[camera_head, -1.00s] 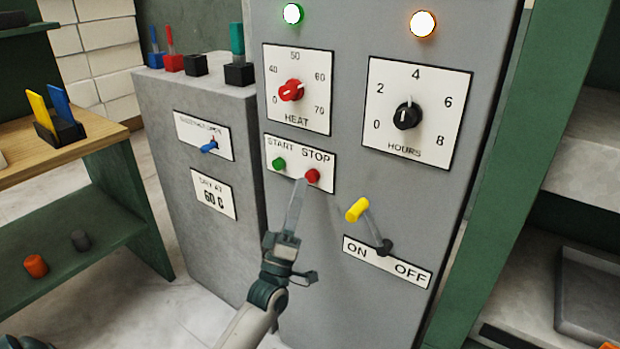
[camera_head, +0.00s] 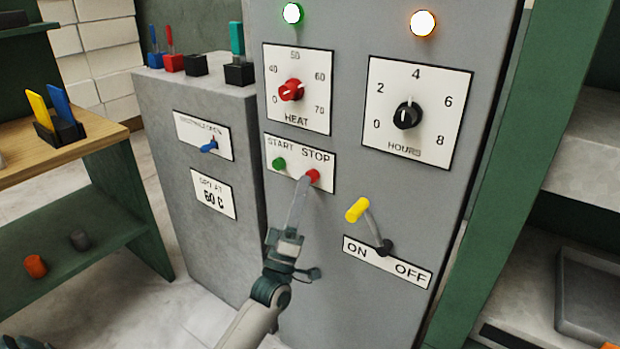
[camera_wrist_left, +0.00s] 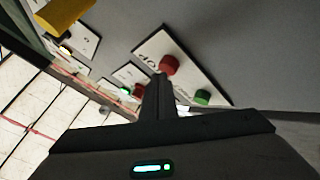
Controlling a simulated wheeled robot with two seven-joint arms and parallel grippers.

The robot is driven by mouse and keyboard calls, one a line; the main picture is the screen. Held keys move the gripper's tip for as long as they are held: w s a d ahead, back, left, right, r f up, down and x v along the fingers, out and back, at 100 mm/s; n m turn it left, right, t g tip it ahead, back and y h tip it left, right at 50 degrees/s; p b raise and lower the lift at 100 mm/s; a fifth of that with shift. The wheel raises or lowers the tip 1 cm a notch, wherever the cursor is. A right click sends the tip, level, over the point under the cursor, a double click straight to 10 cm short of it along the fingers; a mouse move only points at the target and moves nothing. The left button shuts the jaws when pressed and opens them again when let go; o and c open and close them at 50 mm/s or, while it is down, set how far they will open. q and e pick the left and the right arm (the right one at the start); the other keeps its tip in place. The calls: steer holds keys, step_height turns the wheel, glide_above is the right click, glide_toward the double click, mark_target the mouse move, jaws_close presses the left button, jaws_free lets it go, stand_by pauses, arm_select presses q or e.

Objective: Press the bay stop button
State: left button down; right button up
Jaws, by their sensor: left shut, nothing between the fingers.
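The red stop button (camera_head: 313,176) sits under the word STOP on a white START/STOP plate (camera_head: 325,159) on the grey cabinet front. The green start button (camera_head: 279,163) is to its left. My left gripper (camera_head: 306,181) is shut and empty, its fingertips at the lower left edge of the red button in the head view. I cannot tell whether they touch it. In the left wrist view the shut fingers (camera_wrist_left: 158,80) end just below the red button (camera_wrist_left: 169,65), with the green button (camera_wrist_left: 202,97) to the right. My right gripper is not in view.
Above are a red heat knob (camera_head: 291,90) and a black hours knob (camera_head: 407,115). A yellow-handled lever (camera_head: 358,209) sticks out to the lower right. A lower grey block (camera_head: 160,120) stands at left. Green (camera_head: 292,13) and orange (camera_head: 423,23) lamps are lit.

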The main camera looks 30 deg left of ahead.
arm_select(q)
steer(key=shift+w, duration=0.5)
stand_by(0.4)
steer(key=shift+s, duration=0.15)
steer(key=shift+s+p, duration=0.3)
steer(key=shift+s, duration=0.55)
steer(key=shift+s+a+p, duration=0.2)
steer(key=shift+s+p, duration=0.6)
steer(key=shift+s, duration=1.7)
